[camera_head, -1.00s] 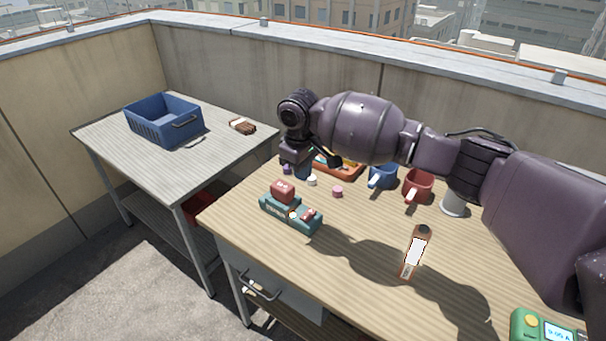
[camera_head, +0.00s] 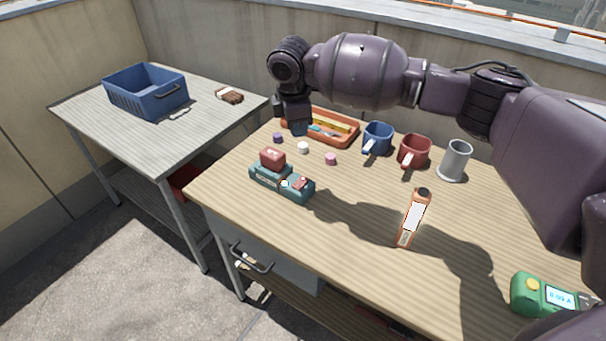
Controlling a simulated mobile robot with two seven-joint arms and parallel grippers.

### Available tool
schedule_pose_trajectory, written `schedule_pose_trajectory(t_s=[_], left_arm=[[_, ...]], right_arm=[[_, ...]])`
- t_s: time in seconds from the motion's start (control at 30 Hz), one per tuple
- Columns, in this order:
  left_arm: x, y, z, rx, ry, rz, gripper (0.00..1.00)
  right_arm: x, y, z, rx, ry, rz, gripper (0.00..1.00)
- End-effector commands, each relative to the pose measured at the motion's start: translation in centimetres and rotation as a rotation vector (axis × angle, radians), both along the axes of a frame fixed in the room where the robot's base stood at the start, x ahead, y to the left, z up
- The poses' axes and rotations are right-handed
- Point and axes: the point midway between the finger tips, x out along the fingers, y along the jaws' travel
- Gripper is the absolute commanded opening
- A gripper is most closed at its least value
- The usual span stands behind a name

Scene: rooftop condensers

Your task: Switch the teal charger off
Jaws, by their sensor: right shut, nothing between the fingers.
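The teal charger (camera_head: 266,183) sits on the wooden workbench near its left edge. A red block (camera_head: 272,158) stands in its left part. A small red switch (camera_head: 300,183) is on the right part of its top, with a small pale round spot beside it. Which way the switch is tipped is too small to tell. My right gripper (camera_head: 298,128) is shut and empty. It points down above the back of the bench, behind the charger and apart from it. My left gripper is not in view.
An orange tray (camera_head: 345,139) lies behind my right gripper. Small caps, a blue mug (camera_head: 377,138), a red mug (camera_head: 414,151) and a grey cup (camera_head: 455,160) stand along the back. An orange tool (camera_head: 406,234) and green meter (camera_head: 528,296) lie right. A blue crate (camera_head: 150,98) stands on the side table.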

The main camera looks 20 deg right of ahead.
Motion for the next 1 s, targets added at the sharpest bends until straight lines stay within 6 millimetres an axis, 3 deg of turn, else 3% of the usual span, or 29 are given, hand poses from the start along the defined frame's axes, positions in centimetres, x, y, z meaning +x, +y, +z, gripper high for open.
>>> schedule_pose_trajectory(t_s=[0.3, 0.5, 1.0], left_arm=[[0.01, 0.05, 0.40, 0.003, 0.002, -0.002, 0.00], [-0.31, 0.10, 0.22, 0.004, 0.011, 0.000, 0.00], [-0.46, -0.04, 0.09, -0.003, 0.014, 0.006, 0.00]], right_arm=[[-0.83, 0.37, -0.47, -0.029, 0.073, 0.475, 0.00], [-0.96, 0.59, -0.49, -0.037, 0.097, 0.685, 0.00], [-0.94, 0.59, -0.50, -0.044, 0.107, 0.782, 0.00]])
